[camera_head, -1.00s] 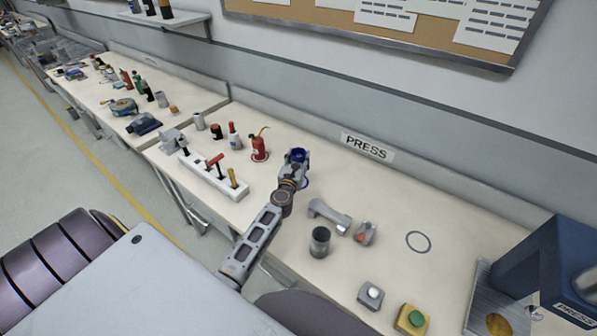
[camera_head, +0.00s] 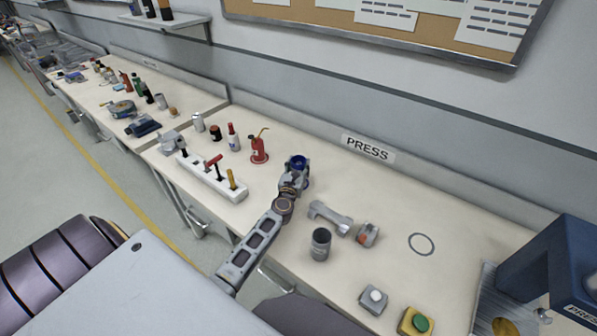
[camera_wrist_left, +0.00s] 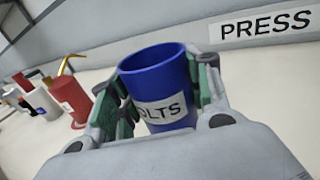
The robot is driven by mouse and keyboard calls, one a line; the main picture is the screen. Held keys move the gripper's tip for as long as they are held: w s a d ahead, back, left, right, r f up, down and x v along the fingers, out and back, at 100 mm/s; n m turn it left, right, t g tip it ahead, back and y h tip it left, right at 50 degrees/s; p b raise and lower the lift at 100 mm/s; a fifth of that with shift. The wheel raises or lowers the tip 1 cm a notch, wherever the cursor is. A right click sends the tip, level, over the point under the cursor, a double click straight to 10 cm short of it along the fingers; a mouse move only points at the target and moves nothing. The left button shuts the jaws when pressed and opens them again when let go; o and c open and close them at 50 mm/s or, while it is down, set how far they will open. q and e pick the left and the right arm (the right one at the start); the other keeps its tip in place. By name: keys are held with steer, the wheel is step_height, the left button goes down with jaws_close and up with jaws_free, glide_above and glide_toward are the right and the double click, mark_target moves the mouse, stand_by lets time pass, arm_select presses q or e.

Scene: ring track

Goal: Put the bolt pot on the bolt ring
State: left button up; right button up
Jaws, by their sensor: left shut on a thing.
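The bolt pot is a blue cup (camera_head: 299,160) at the middle of the press bench; in the left wrist view it (camera_wrist_left: 158,78) stands upright with a white label, partly hidden, reading "OLTS". My left gripper (camera_head: 294,172) is shut on it, its green-padded fingers (camera_wrist_left: 160,90) on both sides of the wall. I cannot tell how far the pot's base is above the bench. A dark ring outline (camera_head: 421,244) lies empty on the bench to the right, left of the press. A small blue edge shows beside the gripper, too small to make out. My right gripper is not in view.
A grey cup (camera_head: 320,244), a grey metal part (camera_head: 330,217) and a small grey-and-red part (camera_head: 367,235) lie between the gripper and the ring. Button boxes (camera_head: 415,322) sit at the front. A red oil can (camera_head: 259,150) and a lever block (camera_head: 212,178) stand left. The blue press (camera_head: 560,265) is right.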

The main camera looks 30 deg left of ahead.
arm_select(q)
steer(key=shift+f+b, duration=0.3)
steer(key=shift+f, duration=0.6)
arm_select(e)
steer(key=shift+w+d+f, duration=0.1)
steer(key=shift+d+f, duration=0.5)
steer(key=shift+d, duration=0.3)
arm_select(q)
steer(key=shift+f, duration=0.1)
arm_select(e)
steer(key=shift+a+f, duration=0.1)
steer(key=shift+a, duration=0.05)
arm_select(q)
steer(key=o, duration=1)
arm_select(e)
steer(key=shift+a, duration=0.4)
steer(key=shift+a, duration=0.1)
arm_select(q)
steer(key=shift+r, duration=0.2)
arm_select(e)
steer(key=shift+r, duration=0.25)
